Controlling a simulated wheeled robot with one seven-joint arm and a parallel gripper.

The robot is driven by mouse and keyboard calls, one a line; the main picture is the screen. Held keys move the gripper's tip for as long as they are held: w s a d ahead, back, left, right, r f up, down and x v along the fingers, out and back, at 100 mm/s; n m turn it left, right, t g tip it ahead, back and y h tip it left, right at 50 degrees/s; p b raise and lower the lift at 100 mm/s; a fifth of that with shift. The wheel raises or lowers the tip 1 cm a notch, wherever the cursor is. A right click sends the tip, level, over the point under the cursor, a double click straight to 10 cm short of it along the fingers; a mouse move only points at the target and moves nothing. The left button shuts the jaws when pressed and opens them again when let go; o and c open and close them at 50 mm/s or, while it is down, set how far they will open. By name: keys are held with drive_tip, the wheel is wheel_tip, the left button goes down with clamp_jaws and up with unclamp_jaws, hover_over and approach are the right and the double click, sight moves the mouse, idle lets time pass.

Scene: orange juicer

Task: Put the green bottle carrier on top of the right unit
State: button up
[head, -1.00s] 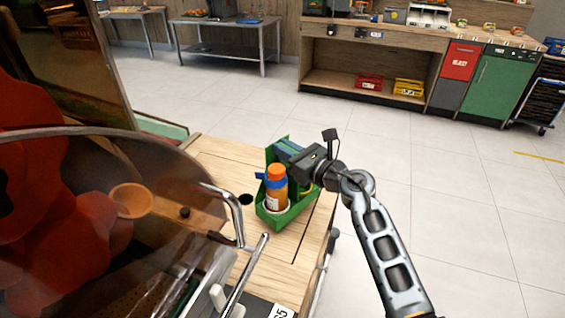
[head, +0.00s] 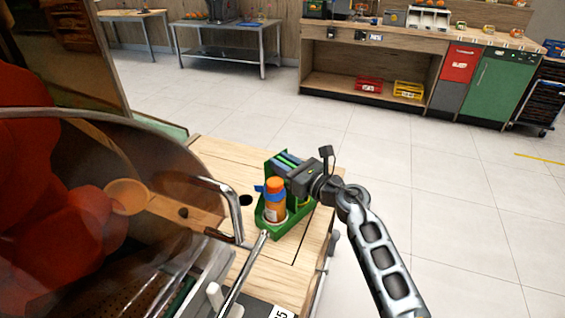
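The green bottle carrier (head: 291,221) is over the light wooden top (head: 226,160) in the middle of the head view, upright or nearly so. It holds an orange bottle (head: 275,208) with a blue band at the front and blue and green items behind. My gripper (head: 290,180) reaches in from the right at the carrier's upper part and appears shut on it. Its fingertips are mostly hidden. I cannot tell whether the carrier's base touches the wood. No label shows which thing is the right unit.
The juicer's clear cover (head: 120,125) with red shapes fills the left side, and its metal handle (head: 232,205) stands close to the carrier. A wooden counter (head: 385,34) with crates and a green cabinet (head: 497,85) stand at the back. Open tiled floor lies to the right.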

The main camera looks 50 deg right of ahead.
drive_tip(key=shift+o, duration=0.9)
